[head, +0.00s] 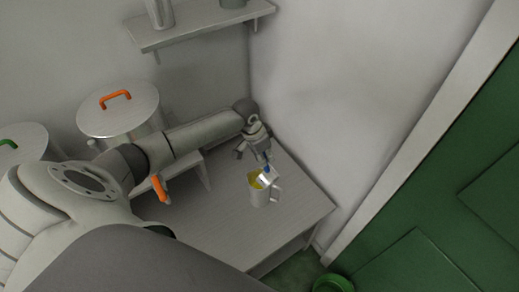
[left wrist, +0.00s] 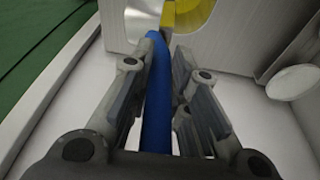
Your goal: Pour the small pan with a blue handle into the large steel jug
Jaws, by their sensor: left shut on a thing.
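My left gripper (head: 265,162) is shut on the blue handle (left wrist: 157,95) of the small pan, which runs between its fingers. The small steel pan (head: 267,178) is tilted at the mouth of the large steel jug (head: 259,196). The jug stands upright on the table, its handle to the right. Yellow contents (head: 254,182) show at the jug's mouth beside the pan, and yellow also shows at the top of the left wrist view (left wrist: 195,12). I cannot tell how much is in each vessel. My right gripper is not in view.
The jug's table (head: 290,212) has clear room around it and ends near a green door (head: 430,230). A large lidded pot with an orange handle (head: 118,108) stands at left. A wall shelf (head: 200,28) is above. A green round object (head: 333,284) is on the floor.

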